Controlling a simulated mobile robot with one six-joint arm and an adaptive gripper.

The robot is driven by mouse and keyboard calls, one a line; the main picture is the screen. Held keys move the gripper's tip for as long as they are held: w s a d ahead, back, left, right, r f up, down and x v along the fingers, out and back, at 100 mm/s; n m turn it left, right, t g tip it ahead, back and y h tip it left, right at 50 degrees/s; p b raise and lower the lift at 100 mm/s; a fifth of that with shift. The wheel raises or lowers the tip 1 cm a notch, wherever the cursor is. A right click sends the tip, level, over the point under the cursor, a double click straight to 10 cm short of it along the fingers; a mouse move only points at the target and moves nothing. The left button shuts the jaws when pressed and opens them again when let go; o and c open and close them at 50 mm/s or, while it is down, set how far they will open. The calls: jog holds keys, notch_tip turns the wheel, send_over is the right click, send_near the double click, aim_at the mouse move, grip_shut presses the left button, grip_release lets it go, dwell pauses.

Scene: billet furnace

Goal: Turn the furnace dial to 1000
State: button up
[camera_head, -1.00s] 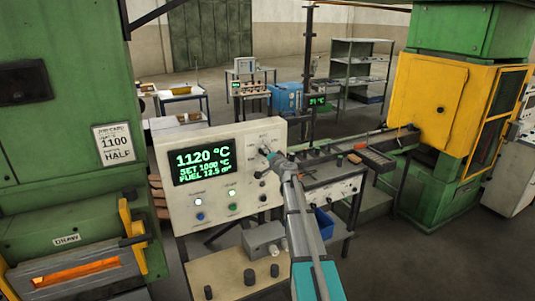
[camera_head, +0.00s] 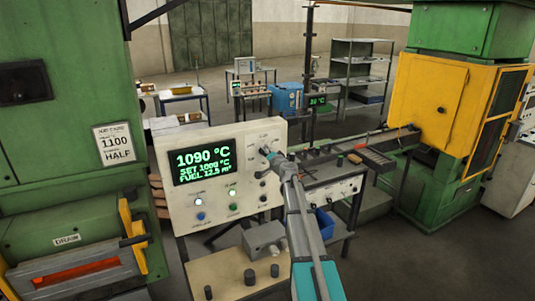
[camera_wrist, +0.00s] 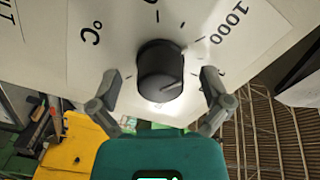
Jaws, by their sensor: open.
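The black furnace dial (camera_wrist: 160,68) is in the middle of the wrist view, on the pale panel, with a "1000" mark (camera_wrist: 230,22) to its upper right. A light pointer line shows on the knob's lower right; which mark it meets is unclear. My gripper (camera_wrist: 160,78) is open, with one finger on each side of the dial and a visible gap at both. In the head view my gripper (camera_head: 270,156) is at the panel's upper right and hides most of the dial. The display (camera_head: 203,162) reads 1090 °C, SET 1000 °C.
The green furnace (camera_head: 62,120) stands left, with a glowing red slot and a card (camera_head: 117,143) reading 1100 and HALF. Buttons and lamps sit on the panel (camera_head: 240,190). A bench stands below it. A yellow-doored green machine (camera_head: 428,100) stands right.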

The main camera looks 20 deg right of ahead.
jog(key=shift+s, duration=0.15)
jog(key=s, duration=1.1)
jog(key=shift+s+d, duration=0.2)
jog(key=shift+s, duration=0.15)
jog(key=shift+a, duration=0.1)
jog(key=s+a+f+n+g+y+b, duration=0.3)
jog(key=s+a+f+n+g+b, duration=0.2)
jog(key=a+f, duration=0.65)
jog(key=s+a+f+n+g+y+b, duration=0.3)
jog(key=s+a+f+n+g+b, duration=0.15)
jog(key=a+f, duration=0.65)
jog(key=s+a+f+n+g+h+b, duration=0.1)
jog(key=s+a+f+g+h+b, duration=0.1)
jog(key=s+f, duration=0.5)
jog(key=s+a+f+n+g+h+b, duration=0.1)
jog(key=s+f+g+h+b, duration=0.3)
jog(key=s, duration=0.8)
notch_tip(320, 180, down, 4)
jog(key=a+g+b, duration=0.1)
jog(key=g+b, duration=0.1)
jog(key=b, duration=0.1)
jog(key=shift+s+a+h, duration=0.25)
jog(key=shift+s+h, duration=0.05)
jog(key=shift+g, duration=0.25)
